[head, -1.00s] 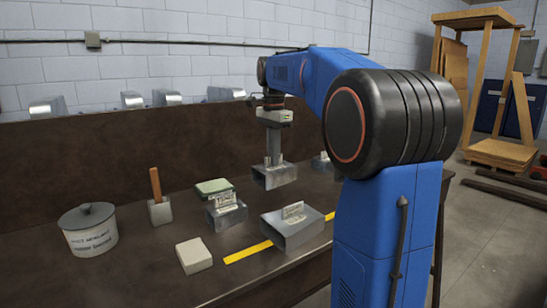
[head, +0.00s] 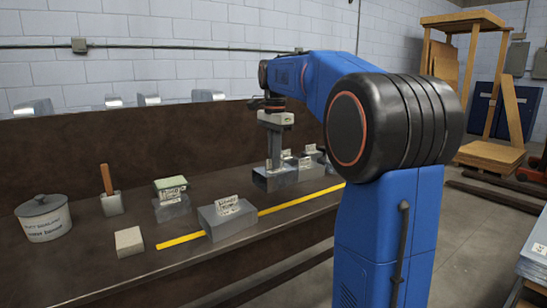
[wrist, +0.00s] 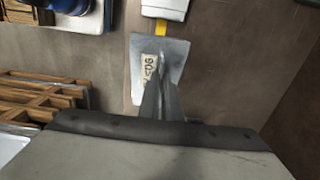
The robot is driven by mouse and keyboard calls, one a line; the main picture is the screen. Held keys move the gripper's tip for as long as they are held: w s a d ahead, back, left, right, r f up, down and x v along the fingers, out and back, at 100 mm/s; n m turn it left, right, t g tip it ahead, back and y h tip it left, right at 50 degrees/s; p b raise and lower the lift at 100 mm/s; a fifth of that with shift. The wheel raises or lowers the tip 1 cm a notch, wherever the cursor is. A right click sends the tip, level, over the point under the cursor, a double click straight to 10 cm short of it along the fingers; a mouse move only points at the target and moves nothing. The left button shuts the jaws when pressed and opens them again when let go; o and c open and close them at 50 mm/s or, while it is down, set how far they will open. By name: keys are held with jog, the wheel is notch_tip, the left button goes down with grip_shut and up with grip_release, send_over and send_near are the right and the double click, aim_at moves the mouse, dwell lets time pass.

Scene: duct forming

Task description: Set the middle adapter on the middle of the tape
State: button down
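My gripper (head: 274,160) points down and looks shut on a grey sheet-metal adapter (head: 275,180), which I take to be the middle adapter. In the wrist view the fingers (wrist: 157,100) come close together at this adapter (wrist: 172,56), beside its pale tag (wrist: 150,68); the tag is only partly readable. Yellow tape (head: 295,202) runs along the front of the bench. In the head view the held adapter shows just behind the tape line; any gap under it is hard to judge. A short stretch of tape (wrist: 161,27) shows beyond it in the wrist view.
A larger tagged adapter (head: 228,222) sits at the tape's left part. Another tagged piece (head: 172,210), a pale block (head: 129,241), a brush-like tool (head: 110,200) and a lidded can (head: 44,218) stand left. More tagged pieces (head: 312,163) stand behind right. The tape's right part is clear.

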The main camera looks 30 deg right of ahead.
jog(key=shift+f, duration=4.4)
jog(key=c, duration=1.9)
grip_release()
notch_tip(320, 180, up, 17)
jog(key=shift+r, duration=0.2)
